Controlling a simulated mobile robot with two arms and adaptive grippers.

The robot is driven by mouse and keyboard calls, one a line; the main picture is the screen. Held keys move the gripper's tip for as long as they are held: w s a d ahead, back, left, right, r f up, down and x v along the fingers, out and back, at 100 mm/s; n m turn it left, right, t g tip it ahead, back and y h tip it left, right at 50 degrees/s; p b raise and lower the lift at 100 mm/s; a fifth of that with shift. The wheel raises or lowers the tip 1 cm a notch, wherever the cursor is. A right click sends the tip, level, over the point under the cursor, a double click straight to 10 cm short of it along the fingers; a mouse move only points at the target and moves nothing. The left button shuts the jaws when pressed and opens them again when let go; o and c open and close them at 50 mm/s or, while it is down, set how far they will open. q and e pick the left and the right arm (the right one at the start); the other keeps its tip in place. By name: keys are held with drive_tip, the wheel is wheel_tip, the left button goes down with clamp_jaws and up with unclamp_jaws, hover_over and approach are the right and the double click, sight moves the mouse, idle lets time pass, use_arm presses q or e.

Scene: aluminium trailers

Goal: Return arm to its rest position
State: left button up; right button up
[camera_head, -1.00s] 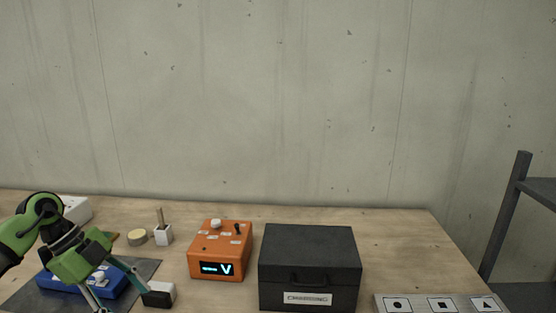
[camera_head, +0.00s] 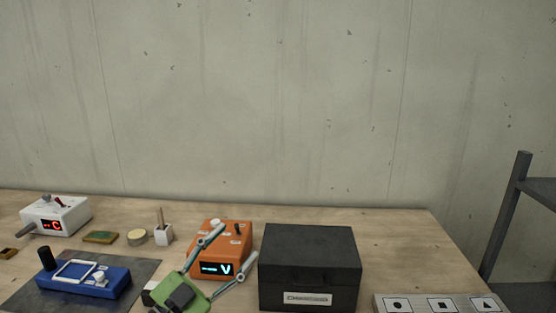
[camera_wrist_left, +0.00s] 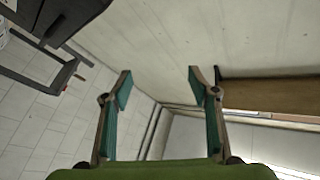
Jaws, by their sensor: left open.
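My left gripper (camera_head: 237,243) is green with two thin teal-and-grey fingers. It is at the bottom of the head view, fingers spread and pointing up and right, in front of the orange device (camera_head: 222,240) with a "V" display. Nothing shows between the fingers, and the arm behind it is out of frame. In the left wrist view the gripper (camera_wrist_left: 160,83) is open and empty, with pale wall and tiled floor beyond it. My right gripper is not in view.
The black lidded box (camera_head: 309,262) stands just right of the gripper. Left are a blue device (camera_head: 85,281) on a dark mat (camera_head: 143,270) and a white device (camera_head: 57,214) with a red display. A symbol panel (camera_head: 440,303) is front right; a dark shelf (camera_head: 505,215) stands beyond.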

use_arm(q)
drive_tip(key=s+a+f+n+g+y, duration=0.1)
drive_tip(key=s+a+f+n+y, duration=0.2)
drive_tip(key=a+f+n+y, duration=0.5)
drive_tip(key=s+a+f+n+g+y, duration=0.2)
drive_tip(key=s+a+f+n+y, duration=0.3)
drive_tip(key=f, duration=0.5)
drive_tip(key=s+d+f+g, duration=0.1)
drive_tip(key=s+f+g, duration=0.35)
drive_tip(key=s, duration=0.35)
drive_tip(key=s+d+f+m+g, duration=0.1)
drive_tip(key=s+f+g, duration=0.2)
drive_tip(key=s+f, duration=0.45)
drive_tip(key=s+f+g, duration=0.3)
drive_tip(key=s, duration=0.6)
wheel_tip(320, 180, down, 27)
drive_tip(key=s+g, duration=0.1)
drive_tip(key=s, duration=0.2)
drive_tip(key=s+a+f+g, duration=0.1)
drive_tip(key=s+a+f, duration=0.1)
drive_tip(key=s+f, duration=1.3)
drive_tip(key=shift+s+a+m, duration=0.35)
drive_tip(key=shift+s+m, duration=0.05)
drive_tip(key=shift+s, duration=0.1)
drive_tip(key=shift+g, duration=0.25)
